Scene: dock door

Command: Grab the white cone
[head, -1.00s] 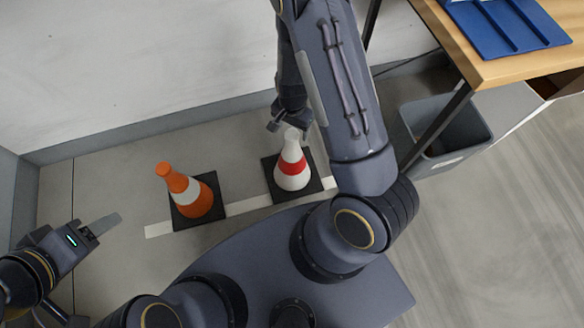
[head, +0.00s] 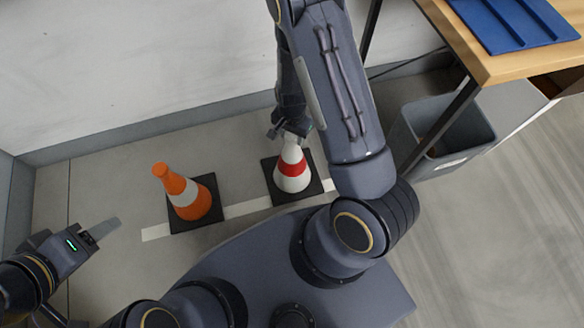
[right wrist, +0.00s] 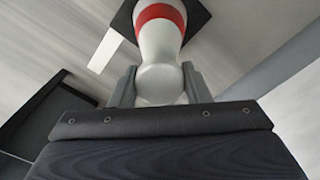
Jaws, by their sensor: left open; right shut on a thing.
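The white cone (head: 291,176) has a red band and a black square base. It stands upright on the floor, its base over the white line. My right gripper (head: 290,134) comes down from above and is shut on the cone's top. In the right wrist view the two fingers (right wrist: 160,90) sit on either side of the cone's white neck (right wrist: 160,72). An orange cone (head: 187,201) with a white band stands to the left on its own black base. My left gripper (head: 106,228) is open and empty at the lower left, apart from the orange cone.
A white line (head: 247,207) runs along the grey floor under the cones. A grey bin (head: 447,143) stands at the right beside a wooden table (head: 505,66) with a blue tray (head: 512,22). The wall runs behind the cones. Open floor lies at the right.

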